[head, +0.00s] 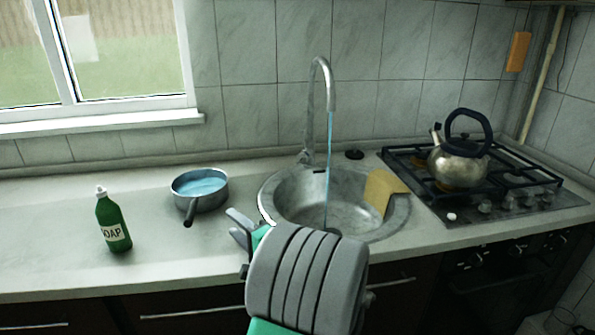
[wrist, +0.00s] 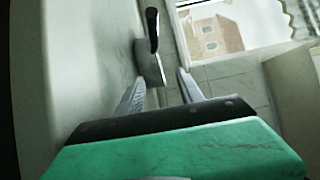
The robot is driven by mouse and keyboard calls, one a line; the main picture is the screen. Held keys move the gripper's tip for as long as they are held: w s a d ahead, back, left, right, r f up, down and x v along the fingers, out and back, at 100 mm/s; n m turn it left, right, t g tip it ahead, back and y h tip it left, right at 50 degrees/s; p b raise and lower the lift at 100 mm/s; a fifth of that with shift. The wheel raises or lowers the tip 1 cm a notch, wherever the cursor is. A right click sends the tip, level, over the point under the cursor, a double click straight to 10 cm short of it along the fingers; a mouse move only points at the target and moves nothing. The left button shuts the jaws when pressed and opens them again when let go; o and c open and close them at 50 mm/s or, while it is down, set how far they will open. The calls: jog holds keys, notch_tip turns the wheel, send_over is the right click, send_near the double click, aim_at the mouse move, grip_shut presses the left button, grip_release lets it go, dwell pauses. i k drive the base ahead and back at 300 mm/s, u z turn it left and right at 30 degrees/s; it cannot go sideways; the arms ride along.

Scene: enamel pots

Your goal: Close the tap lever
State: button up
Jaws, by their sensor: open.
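The tall curved metal tap (head: 321,80) stands behind the sink, and a thin blue stream of water (head: 329,150) runs from its spout into the basin. I cannot clearly make out the lever; the area around the tap's base is small and dim. My gripper (head: 236,225) is left of the sink's front edge, with its fingers pointing left towards the saucepan, away from the tap. The wrist view shows the fingers (wrist: 162,88) apart with nothing gripped between them. The tap is not in the wrist view.
A saucepan (head: 199,190) of blue liquid and a green soap bottle (head: 112,225) stand left. A kettle (head: 457,165) sits on the hob (head: 515,198) at right. A grey, black-handled object (wrist: 150,55) lies beyond my fingers.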

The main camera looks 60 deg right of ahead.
aim_at(304, 150)
jog(key=z, duration=2)
